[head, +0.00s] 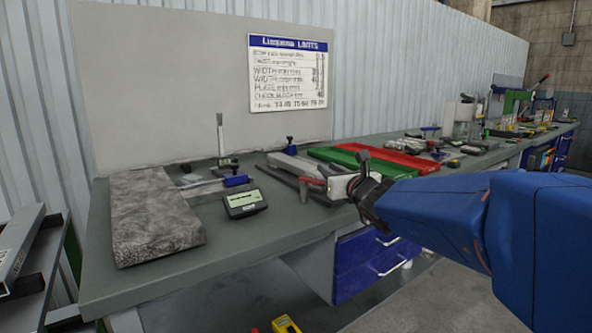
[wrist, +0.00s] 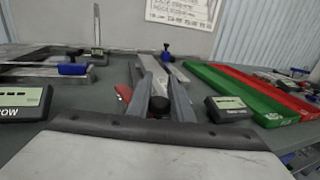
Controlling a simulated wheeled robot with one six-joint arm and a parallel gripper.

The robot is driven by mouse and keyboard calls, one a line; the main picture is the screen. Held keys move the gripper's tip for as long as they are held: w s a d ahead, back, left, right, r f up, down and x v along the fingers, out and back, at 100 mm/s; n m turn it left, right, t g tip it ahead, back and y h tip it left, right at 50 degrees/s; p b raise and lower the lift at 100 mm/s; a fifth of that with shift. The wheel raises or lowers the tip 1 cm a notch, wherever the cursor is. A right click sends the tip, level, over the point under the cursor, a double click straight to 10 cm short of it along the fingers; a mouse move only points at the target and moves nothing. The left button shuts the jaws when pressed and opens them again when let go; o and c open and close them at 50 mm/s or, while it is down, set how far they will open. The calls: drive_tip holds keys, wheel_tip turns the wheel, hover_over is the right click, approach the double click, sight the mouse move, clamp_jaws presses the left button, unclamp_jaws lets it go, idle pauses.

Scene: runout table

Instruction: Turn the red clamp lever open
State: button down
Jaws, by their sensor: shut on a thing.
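The red clamp lever (head: 313,184) shows as a small red piece on the bench at the near end of a long metal rail. In the wrist view, a bit of red lever (wrist: 123,92) shows just left of my left finger. My gripper (head: 328,187) reaches in from the right, low over the bench, and is shut on the lever. In the wrist view, the grey fingers of my gripper (wrist: 161,88) slant inward, with a dark rounded end between them. The fingers hide most of the lever, so its exact angle cannot be told.
A small display box (head: 244,203) stands left of my gripper. A green tray (head: 345,160) and a red tray (head: 398,163) lie behind it to the right. A grey stone slab (head: 152,215) covers the bench's left end. The bench front edge is clear.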

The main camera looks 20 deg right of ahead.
idle(0.5)
drive_tip(key=c, duration=1.6)
unclamp_jaws()
drive_tip(key=shift+o, duration=0.2)
drive_tip(key=shift+s, duration=0.1)
drive_tip(key=s+a, duration=0.1)
drive_tip(key=s, duration=1)
drive_tip(key=shift+s+a, duration=0.25)
drive_tip(key=shift+s, duration=0.15)
